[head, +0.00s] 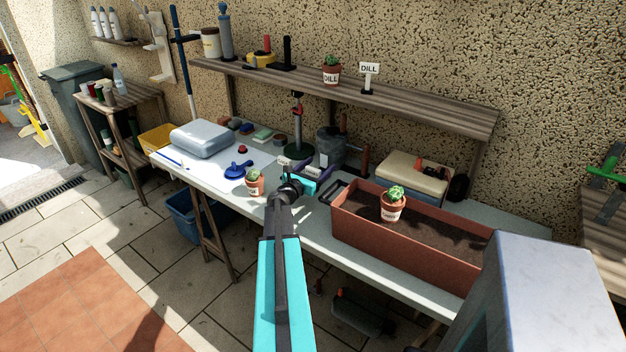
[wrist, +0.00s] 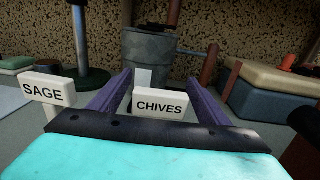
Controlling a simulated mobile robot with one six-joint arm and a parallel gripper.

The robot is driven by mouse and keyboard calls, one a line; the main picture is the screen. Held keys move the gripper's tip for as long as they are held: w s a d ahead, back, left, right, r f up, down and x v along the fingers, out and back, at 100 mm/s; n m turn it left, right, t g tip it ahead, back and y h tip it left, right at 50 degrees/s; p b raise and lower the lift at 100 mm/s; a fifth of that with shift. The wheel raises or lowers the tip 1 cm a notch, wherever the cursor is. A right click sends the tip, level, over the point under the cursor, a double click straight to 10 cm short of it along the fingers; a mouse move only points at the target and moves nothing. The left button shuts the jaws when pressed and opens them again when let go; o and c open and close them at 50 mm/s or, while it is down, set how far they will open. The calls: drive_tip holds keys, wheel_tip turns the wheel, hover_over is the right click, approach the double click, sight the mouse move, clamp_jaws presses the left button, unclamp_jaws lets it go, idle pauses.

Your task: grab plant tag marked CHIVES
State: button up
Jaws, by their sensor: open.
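The white plant tag marked CHIVES (wrist: 160,105) stands in the wrist view between the two purple fingers of my gripper (wrist: 152,76). The fingers are open, one on each side of the tag, with no visible contact. The tag's lower part is hidden behind my gripper's body. A second white tag marked SAGE (wrist: 42,90) stands to the left, outside the fingers. In the head view my gripper (head: 312,167) is over the middle of the workbench. The lettering of the tags there is too small to read.
A grey watering can (head: 330,146) stands just behind the tag. A small potted plant (head: 254,186) is left of my gripper, and a long brown planter (head: 415,252) is to its right.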

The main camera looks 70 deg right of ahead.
drive_tip(key=c, duration=1.1)
drive_tip(key=shift+r, duration=0.2)
drive_tip(key=r+b+v, duration=0.3)
drive_tip(key=b+v, duration=0.1)
drive_tip(key=v, duration=1.4)
drive_tip(key=shift+b, duration=0.3)
drive_tip(key=shift+r, duration=0.1)
